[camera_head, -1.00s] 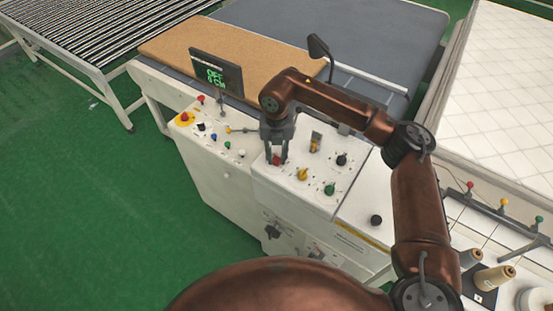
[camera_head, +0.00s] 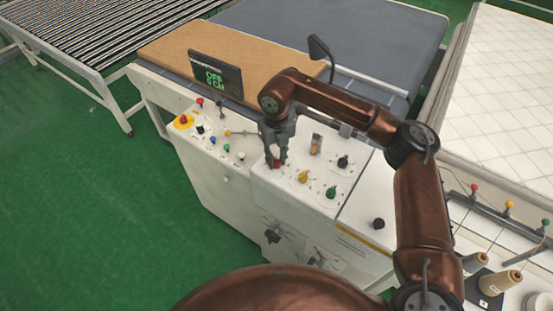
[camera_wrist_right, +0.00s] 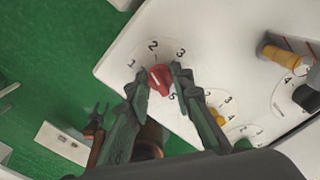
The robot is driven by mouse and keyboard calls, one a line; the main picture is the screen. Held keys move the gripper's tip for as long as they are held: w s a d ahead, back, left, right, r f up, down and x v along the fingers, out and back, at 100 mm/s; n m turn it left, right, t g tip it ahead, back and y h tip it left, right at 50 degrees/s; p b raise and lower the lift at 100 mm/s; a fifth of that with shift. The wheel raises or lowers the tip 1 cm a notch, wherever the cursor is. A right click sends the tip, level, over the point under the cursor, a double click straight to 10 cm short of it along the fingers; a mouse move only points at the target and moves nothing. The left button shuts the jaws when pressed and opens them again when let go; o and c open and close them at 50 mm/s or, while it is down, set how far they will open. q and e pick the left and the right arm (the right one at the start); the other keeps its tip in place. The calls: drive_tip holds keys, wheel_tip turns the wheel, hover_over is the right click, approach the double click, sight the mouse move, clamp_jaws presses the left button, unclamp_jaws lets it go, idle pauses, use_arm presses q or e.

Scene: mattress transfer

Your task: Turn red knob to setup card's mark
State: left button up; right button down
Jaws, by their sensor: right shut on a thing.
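My right gripper (camera_wrist_right: 158,78) is shut on this knob, a finger on either side. In the head view the right gripper (camera_head: 276,163) points down onto the knob (camera_head: 277,164), which the fingers partly cover. I cannot pick out a setup card with a readable mark. My left gripper is not in the head view.
A yellow knob (camera_head: 303,177), a green knob (camera_head: 331,192) and a black knob (camera_head: 343,162) stand close by on the panel. A display (camera_head: 215,73) with green text stands behind. A red button on yellow (camera_head: 183,120) lies left. A gooseneck lamp (camera_head: 320,48) rises behind my arm.

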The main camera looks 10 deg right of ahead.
sight(276, 159)
drive_tip(key=shift+w+r, duration=0.15)
drive_tip(key=c, duration=1.7)
unclamp_jaws()
wheel_tip(276, 159, up, 12)
drive_tip(key=shift+f, duration=0.1)
